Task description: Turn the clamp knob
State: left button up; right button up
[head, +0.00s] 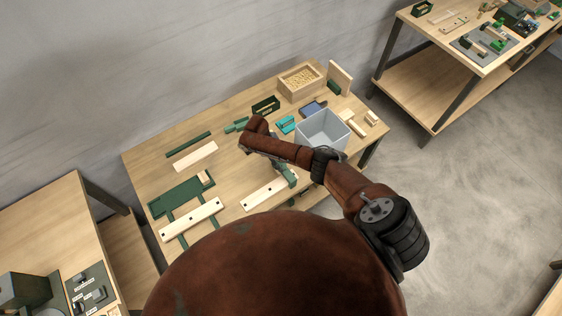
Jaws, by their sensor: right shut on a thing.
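My right arm reaches in from the lower right over the middle of the table. My right gripper (246,149) is small and mostly hidden by my brown wrist. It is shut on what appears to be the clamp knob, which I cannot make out. A green clamp (285,172) shows just below my forearm, at the right end of a pale wooden board (262,193). My forearm covers the clamp's upper part. My left gripper is not in view.
The table (144,160) also holds a dark green frame (180,197) with a pale drilled board (192,219), a grey bin (322,130) and a wooden box (299,82). Small teal and green parts lie behind my arm. Other benches stand at lower left and upper right.

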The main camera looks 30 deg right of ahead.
jog(key=shift+s+a+n+t+h+p, duration=0.1)
jog(key=shift+n+t+h+p, duration=0.2)
jog(key=shift+n+p, duration=0.6)
jog(key=shift+s+n+t+h+p, duration=0.15)
jog(key=shift+n+t+p, duration=0.25)
jog(key=shift+n, duration=0.9)
jog(key=shift+w, duration=0.1)
dwell(0.4)
jog(key=o, duration=1.2)
jog(key=shift+c, duration=0.2)
jog(key=v, duration=1.2)
